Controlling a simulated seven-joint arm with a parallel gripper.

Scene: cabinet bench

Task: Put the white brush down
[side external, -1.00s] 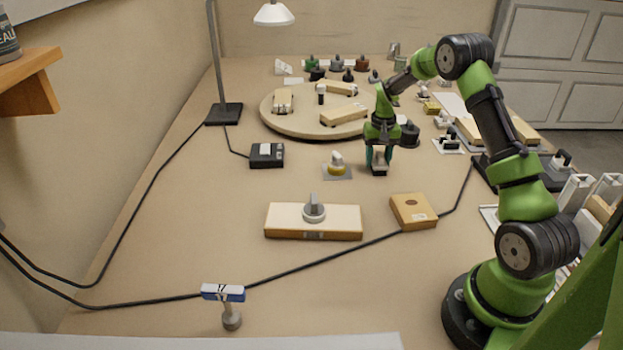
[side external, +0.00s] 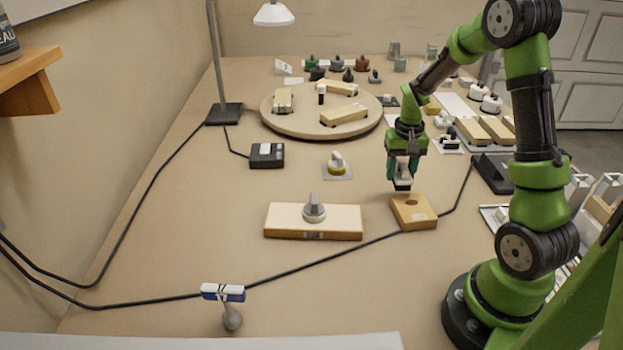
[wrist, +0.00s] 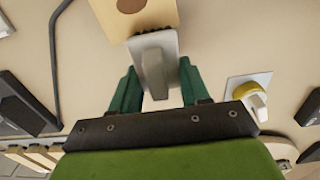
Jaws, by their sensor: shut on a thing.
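My gripper (side external: 403,172) is shut on a small white and grey piece, which I take to be the white brush (side external: 403,184). In the side view it hangs just above the back edge of a wooden block with a round hole (side external: 413,211); I cannot tell whether they touch. In the wrist view the brush (wrist: 154,50) sits between the green fingers (wrist: 155,90), with dark bristle-like teeth at its far end. That end overlaps the edge of the block with the brown hole (wrist: 140,18).
A wide wooden block with a grey knob (side external: 313,222) lies to the left. A yellow and white knob on a plate (side external: 337,166) stands behind it. A round turntable (side external: 321,128) holds several blocks farther back. A black cable crosses the bench in front. Bare bench lies between these.

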